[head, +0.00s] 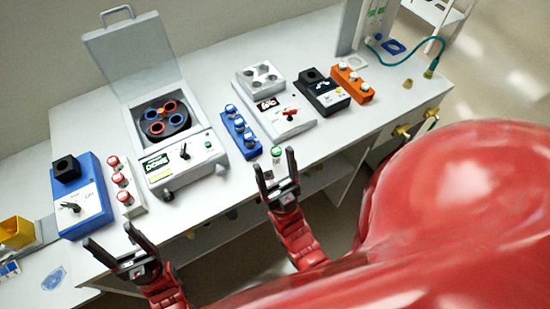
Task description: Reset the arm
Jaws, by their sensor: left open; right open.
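My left gripper (122,249) is open and empty, over the front edge of the white bench (232,178) at the lower left. My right gripper (274,170) is open near the bench's front edge, in the middle of the view. A small vial with a green top (276,151) stands just beyond its fingertips; I cannot tell whether they touch it. Both red arms reach up from the bottom of the view. My large red body part covers the lower right and hides what lies behind it.
A centrifuge with a raised lid (130,60) holds red and blue tubes. Around it stand a blue device (82,195), a white vial rack (124,188), a blue rack (241,133), a white device (275,105), a black device (322,93) and an orange rack (352,84). A yellow bin (17,232) is far left.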

